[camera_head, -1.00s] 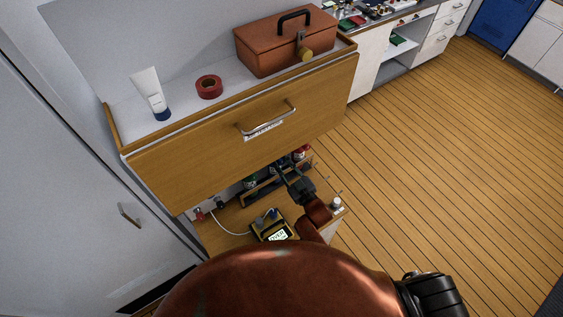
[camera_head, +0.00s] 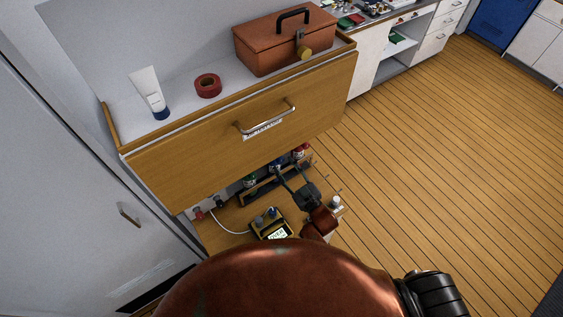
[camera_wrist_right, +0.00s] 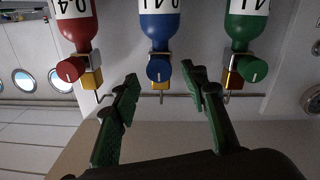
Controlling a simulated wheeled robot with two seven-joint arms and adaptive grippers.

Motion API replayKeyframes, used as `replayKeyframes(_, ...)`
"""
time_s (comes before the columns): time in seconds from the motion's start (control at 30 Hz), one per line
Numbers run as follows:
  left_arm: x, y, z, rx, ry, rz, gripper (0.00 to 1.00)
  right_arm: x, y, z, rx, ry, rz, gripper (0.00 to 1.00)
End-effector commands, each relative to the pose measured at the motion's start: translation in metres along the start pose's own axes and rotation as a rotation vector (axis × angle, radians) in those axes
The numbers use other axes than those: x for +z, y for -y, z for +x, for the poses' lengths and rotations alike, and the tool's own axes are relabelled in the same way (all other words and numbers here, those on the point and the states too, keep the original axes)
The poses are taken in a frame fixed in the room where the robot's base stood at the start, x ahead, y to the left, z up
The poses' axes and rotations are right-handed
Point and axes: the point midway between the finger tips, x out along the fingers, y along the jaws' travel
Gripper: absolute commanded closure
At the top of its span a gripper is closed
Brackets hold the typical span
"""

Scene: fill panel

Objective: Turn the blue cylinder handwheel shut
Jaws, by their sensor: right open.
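The blue cylinder (camera_wrist_right: 160,25) hangs neck-down in the middle of the right wrist view, between a red cylinder (camera_wrist_right: 74,25) and a green cylinder (camera_wrist_right: 246,28). Its round blue handwheel (camera_wrist_right: 158,70) sits at the neck beside a yellow block. My right gripper (camera_wrist_right: 160,82) is open, its two green-padded fingers spread either side of the line to the blue handwheel. I see no contact with it. In the head view the right gripper (camera_head: 285,178) reaches under the drawer towards the partly hidden blue cylinder (camera_head: 276,166). My left gripper is not in view.
An open wooden drawer (camera_head: 240,135) overhangs the cylinder rack, carrying a toolbox (camera_head: 285,45), red tape roll (camera_head: 208,86) and white tube (camera_head: 148,90). A yellow meter (camera_head: 268,222) with a white cable stands left of my right arm. The floor to the right is clear.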

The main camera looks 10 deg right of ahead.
Motion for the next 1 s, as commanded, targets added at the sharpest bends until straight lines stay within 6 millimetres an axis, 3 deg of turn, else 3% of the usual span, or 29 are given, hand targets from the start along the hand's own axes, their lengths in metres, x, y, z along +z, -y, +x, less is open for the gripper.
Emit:
replayKeyframes(0.2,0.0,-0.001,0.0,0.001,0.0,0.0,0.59,0.001,0.0,-0.048,0.0,0.003,0.002,0.59)
replayKeyframes(0.4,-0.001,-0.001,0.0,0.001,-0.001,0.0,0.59,0.001,0.0,-0.075,0.0,0.002,0.001,0.59)
replayKeyframes(1.0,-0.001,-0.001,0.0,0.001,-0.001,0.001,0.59,0.0,0.0,-0.083,0.0,0.001,0.001,0.59)
